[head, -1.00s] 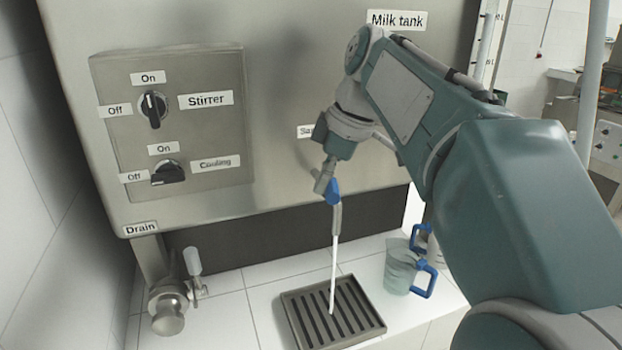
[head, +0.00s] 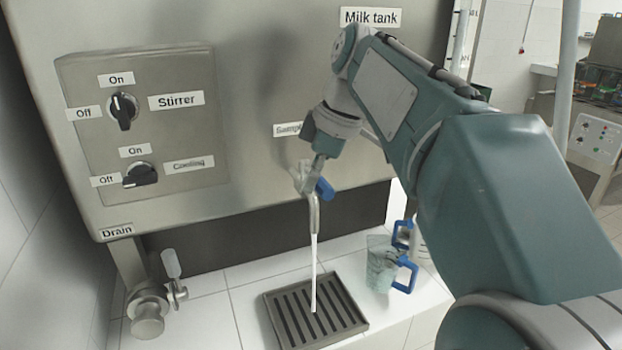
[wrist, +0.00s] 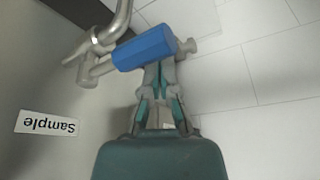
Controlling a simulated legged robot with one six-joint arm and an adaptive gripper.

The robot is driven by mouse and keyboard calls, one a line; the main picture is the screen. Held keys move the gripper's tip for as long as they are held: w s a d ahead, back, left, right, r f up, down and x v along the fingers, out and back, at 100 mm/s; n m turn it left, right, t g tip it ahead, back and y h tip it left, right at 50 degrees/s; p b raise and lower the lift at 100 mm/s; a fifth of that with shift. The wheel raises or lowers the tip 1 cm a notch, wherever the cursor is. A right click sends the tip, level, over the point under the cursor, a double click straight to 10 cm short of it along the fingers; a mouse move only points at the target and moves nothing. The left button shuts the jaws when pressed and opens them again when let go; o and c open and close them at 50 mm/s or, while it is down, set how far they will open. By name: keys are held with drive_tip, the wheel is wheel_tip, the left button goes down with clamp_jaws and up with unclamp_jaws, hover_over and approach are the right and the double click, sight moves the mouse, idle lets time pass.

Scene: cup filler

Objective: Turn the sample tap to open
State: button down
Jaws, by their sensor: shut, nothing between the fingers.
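The sample tap (head: 303,180) comes out of the steel tank front, a curved metal spout with a blue handle (head: 325,189). The handle sticks out to the right of the spout, tilted. A thin white stream (head: 314,265) runs from the spout down to the drain grate (head: 360,326). In the wrist view the blue handle (wrist: 146,48) lies across, just beyond my fingertips. My gripper (head: 318,168) is just above the handle; in the wrist view (wrist: 158,72) its fingers are shut and empty. I cannot tell whether they touch the handle. The "Sample" label (head: 287,129) is partly hidden by my gripper.
Clear jugs with blue handles (head: 381,264) stand right of the grate. The drain valve (head: 150,305) is at lower left. The Stirrer knob (head: 124,110) and Cooling knob (head: 141,175) are on the tank's left panel.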

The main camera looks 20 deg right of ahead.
drive_tip(key=v, duration=1.2)
drive_tip(key=shift+w, duration=0.1)
idle(0.9)
